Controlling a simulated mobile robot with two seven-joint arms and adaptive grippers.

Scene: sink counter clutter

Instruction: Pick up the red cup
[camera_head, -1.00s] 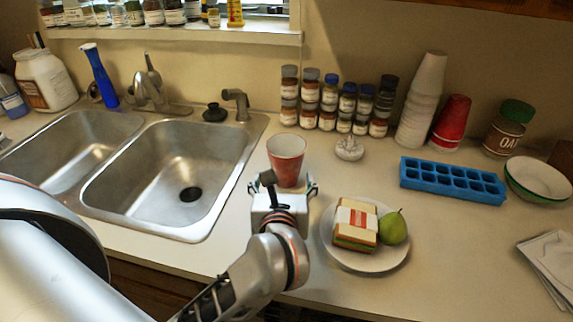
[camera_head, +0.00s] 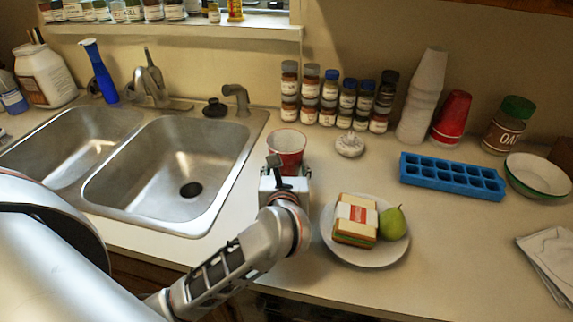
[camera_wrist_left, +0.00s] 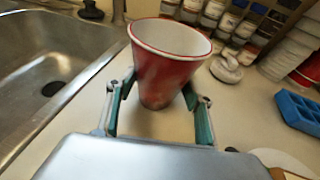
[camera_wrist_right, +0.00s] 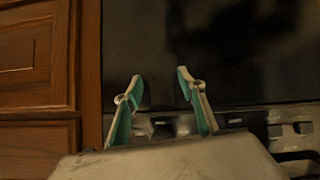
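The red cup (camera_head: 290,153), with a white inside and rim, stands upright on the counter right of the sink. My left gripper (camera_head: 288,172) is at the cup's near side, with its fingers on either side of the lower part. In the left wrist view the cup (camera_wrist_left: 168,75) sits between the two fingertips of my left gripper (camera_wrist_left: 158,95), which look closed in against it. I cannot tell whether its base is off the counter. My right gripper (camera_wrist_right: 159,80) shows only in its own wrist view, empty, with its fingers apart.
A plate (camera_head: 370,262) with a sandwich (camera_head: 355,220) and a pear (camera_head: 393,222) is right of my left gripper. A white juicer (camera_head: 349,145) and stacked jars (camera_head: 330,97) stand behind. Upside-down red cups (camera_head: 452,118) and a blue ice tray (camera_head: 452,177) are farther right. The sink (camera_head: 190,225) is left.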

